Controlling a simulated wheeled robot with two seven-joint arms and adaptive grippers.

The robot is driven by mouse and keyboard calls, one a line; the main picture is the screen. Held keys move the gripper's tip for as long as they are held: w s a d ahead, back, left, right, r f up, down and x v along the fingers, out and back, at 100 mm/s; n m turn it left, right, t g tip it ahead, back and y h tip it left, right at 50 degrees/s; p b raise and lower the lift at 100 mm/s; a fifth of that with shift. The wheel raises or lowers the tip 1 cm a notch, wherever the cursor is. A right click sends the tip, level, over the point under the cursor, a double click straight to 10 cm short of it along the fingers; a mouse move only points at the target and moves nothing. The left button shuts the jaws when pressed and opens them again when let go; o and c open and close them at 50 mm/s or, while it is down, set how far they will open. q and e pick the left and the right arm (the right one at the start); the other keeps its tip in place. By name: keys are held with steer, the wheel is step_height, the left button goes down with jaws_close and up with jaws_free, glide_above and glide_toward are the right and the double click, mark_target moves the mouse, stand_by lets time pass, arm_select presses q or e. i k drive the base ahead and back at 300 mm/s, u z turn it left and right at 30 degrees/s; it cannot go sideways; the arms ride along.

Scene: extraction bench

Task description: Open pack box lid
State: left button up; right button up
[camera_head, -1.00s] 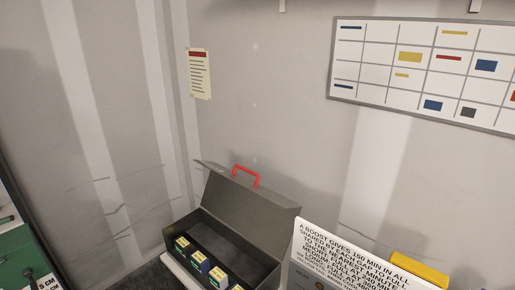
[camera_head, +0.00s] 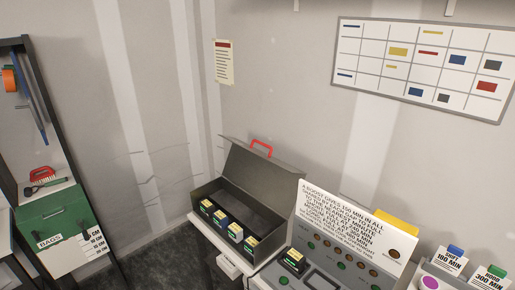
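A dark grey metal box (camera_head: 205,196) with several small packs in it sits on a white ledge near the wall, in the lower middle. Its lid (camera_head: 262,172) stands raised and tilted back at the rear, with a red handle (camera_head: 262,148) on its top edge. The packs (camera_head: 235,232) stand in a row along the front side, dark with yellowish tops and green labels. The rest of the box floor that shows is bare. Neither of my grippers is in view.
Right of the box stands a grey console with a text sign (camera_head: 345,228) and another small pack (camera_head: 294,257). A yellow block (camera_head: 396,222) sits behind the sign. White labelled cards (camera_head: 450,260) are at the far right. A green bags cabinet (camera_head: 60,222) stands left, with dark floor between.

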mark_target(270, 179)
steer(key=u, duration=0.55)
steer(key=i, duration=0.45)
steer(key=u, duration=0.45)
